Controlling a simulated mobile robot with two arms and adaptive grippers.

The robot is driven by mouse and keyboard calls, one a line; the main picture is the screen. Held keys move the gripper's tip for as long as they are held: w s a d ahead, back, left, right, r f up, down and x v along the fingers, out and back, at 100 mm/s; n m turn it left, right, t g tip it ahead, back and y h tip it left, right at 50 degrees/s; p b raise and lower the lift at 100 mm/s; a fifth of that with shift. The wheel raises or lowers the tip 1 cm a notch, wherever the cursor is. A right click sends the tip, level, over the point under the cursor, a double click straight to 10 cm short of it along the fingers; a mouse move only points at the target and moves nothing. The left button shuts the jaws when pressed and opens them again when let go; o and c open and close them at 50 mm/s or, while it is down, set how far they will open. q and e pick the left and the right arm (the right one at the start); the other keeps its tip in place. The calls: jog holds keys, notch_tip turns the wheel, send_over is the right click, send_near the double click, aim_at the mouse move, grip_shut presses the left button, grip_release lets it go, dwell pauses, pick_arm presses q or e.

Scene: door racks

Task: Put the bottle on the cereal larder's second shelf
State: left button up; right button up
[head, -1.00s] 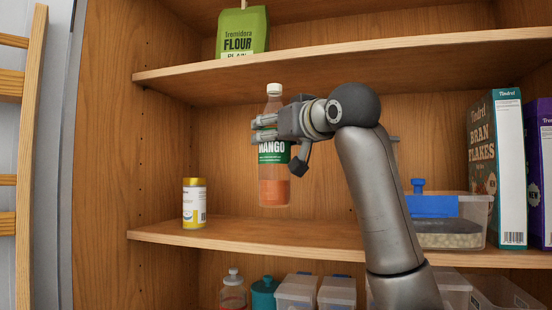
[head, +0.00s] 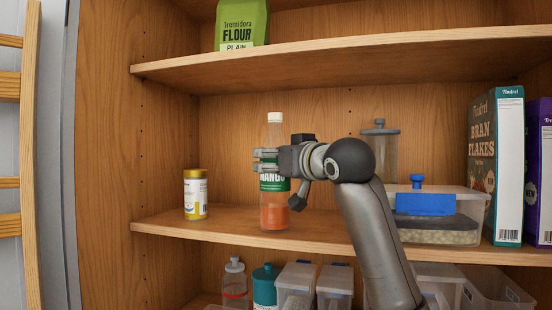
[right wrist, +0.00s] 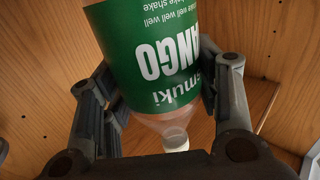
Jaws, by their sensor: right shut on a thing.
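The bottle (head: 274,212) is clear with a white cap, a green mango label and orange contents. It is upright at the shelf (head: 235,222) that also holds the cereal boxes. Its base appears at or very near the shelf surface; I cannot tell if it touches. My right gripper (head: 268,160) is shut on the bottle around its upper part, coming from the right. In the right wrist view the bottle's green label (right wrist: 160,50) shows between the two fingers. My left gripper is not in view.
A yellow-and-white jar (head: 195,195) stands left of the bottle. A clear container with a blue clip (head: 425,204), a tall canister (head: 380,150) and a Bran Flakes box (head: 496,165) stand to the right. Flour (head: 241,25) is on the shelf above.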

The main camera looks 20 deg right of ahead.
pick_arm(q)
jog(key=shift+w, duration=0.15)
pick_arm(e)
jog(key=shift+r, duration=0.1)
jog(key=o, duration=1.4)
jog(key=shift+f, duration=0.2)
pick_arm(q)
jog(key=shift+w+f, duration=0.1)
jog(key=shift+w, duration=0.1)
pick_arm(e)
jog(key=shift+o, duration=0.2)
jog(key=shift+s+r, duration=0.1)
jog(key=shift+r, duration=0.05)
pick_arm(q)
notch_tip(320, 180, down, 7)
jog(key=b, duration=0.7)
pick_arm(e)
jog(key=s+d, duration=0.2)
jog(key=s, duration=0.9)
jog(key=shift+s, duration=0.35)
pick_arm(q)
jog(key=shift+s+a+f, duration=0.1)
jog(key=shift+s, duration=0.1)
pick_arm(e)
jog(key=shift+d, duration=0.1)
